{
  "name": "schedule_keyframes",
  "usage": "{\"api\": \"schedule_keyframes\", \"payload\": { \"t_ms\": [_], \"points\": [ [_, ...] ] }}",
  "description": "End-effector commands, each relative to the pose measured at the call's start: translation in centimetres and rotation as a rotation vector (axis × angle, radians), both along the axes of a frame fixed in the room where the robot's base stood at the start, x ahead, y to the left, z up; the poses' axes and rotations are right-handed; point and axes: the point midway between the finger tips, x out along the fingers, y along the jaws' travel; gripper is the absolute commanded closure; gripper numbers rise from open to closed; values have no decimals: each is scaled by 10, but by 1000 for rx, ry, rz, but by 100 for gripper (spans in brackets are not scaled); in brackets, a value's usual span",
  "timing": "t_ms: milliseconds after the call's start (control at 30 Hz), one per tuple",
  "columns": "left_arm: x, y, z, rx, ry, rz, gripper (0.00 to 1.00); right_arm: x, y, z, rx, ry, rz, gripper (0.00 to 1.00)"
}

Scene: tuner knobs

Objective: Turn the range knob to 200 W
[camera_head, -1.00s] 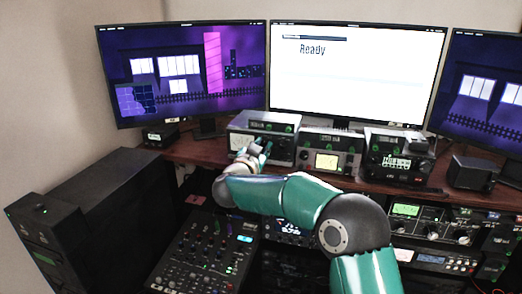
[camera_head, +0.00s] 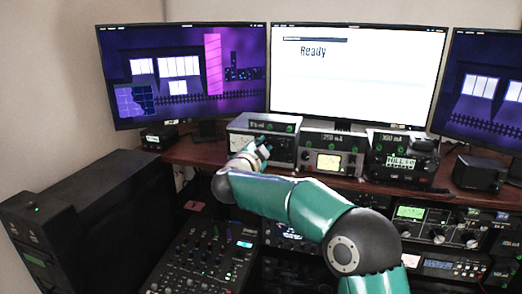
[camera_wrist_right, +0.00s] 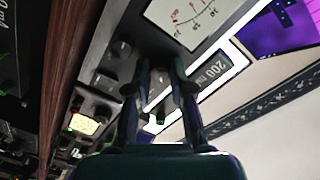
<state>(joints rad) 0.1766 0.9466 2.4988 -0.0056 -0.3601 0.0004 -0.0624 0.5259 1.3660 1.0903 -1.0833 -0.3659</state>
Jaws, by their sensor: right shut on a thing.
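A grey tuner unit (camera_head: 284,147) with a meter stands on the brown desk under the monitors. In the right wrist view its white meter dial (camera_wrist_right: 195,18) is at the top, and a small label display (camera_wrist_right: 209,74) reads "200 mW". My right gripper (camera_head: 257,149) is at the left of the unit's front. In the right wrist view my right gripper (camera_wrist_right: 160,88) has its two fingers either side of a knob (camera_wrist_right: 157,86), shut on it. The fingers hide most of the knob, so its pointer cannot be read. My left gripper is not in view.
Other dark knobs (camera_wrist_right: 107,82) sit beside the gripped one. A second meter unit (camera_head: 329,159) and a third unit (camera_head: 400,162) stand to the right. A mixer (camera_head: 203,258) lies below. The centre monitor (camera_head: 357,75) shows "Ready".

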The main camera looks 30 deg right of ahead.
Motion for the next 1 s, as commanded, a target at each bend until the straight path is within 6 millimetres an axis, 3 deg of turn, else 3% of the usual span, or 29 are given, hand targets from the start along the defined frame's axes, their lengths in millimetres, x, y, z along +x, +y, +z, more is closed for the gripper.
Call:
{"api": "schedule_keyframes", "payload": {
  "t_ms": [367,400,533,1000],
  "points": [
    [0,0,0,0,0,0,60,-1,-2,-1,7,-3,-5,100],
    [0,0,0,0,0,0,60,-1,-2,-1,7,-3,-5,75],
    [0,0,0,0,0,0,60,-1,-1,-1,6,-3,-5,53],
    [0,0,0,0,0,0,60,-6,9,1,5,-4,0,53]
  ]
}}
